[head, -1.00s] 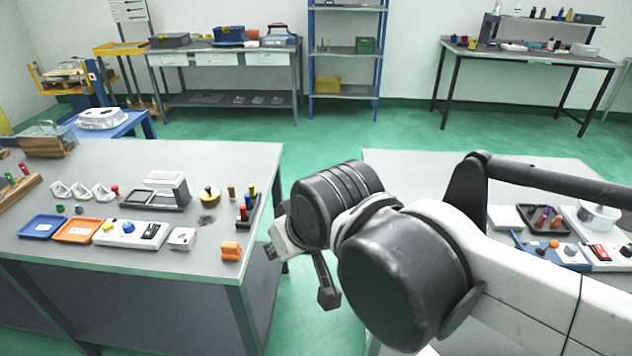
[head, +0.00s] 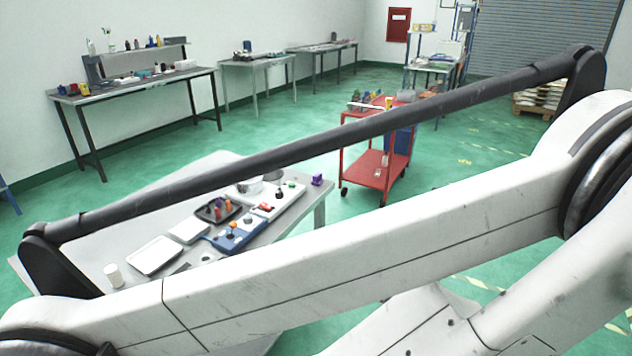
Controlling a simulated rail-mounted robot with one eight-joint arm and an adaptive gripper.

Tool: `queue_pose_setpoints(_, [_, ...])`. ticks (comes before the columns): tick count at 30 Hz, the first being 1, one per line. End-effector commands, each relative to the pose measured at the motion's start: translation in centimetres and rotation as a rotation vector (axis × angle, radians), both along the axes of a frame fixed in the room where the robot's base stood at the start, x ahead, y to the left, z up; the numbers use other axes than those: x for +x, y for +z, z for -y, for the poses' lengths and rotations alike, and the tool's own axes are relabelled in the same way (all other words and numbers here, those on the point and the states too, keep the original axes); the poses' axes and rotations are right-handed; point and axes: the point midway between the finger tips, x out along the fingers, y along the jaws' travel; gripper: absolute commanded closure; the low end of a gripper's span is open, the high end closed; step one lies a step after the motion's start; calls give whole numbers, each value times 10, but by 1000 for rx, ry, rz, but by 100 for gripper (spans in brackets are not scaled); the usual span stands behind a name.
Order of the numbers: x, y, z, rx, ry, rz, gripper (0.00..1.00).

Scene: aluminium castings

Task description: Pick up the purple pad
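A small purple object (head: 317,180), the only purple thing I clearly make out, sits at the far right corner of the near grey table (head: 318,207). It looks blocky; its exact shape is too small to tell. It stands apart from the other items on that table. My gripper is out of view; only links of my own arm cross the picture in front of the table, hiding its front part.
The table also holds a blue panel (head: 238,234), a black tray (head: 218,210) with coloured pieces, a white tray (head: 155,255) and a white cup (head: 114,275). A red trolley (head: 372,160) stands behind and right of it. Green floor lies between.

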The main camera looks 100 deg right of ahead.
Motion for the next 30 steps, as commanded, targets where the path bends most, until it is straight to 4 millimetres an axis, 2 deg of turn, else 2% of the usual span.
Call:
queue_pose_setpoints(7, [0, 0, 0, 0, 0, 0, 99])
queue_pose_setpoints(20, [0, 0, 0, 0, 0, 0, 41])
queue_pose_setpoints(30, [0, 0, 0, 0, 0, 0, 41])
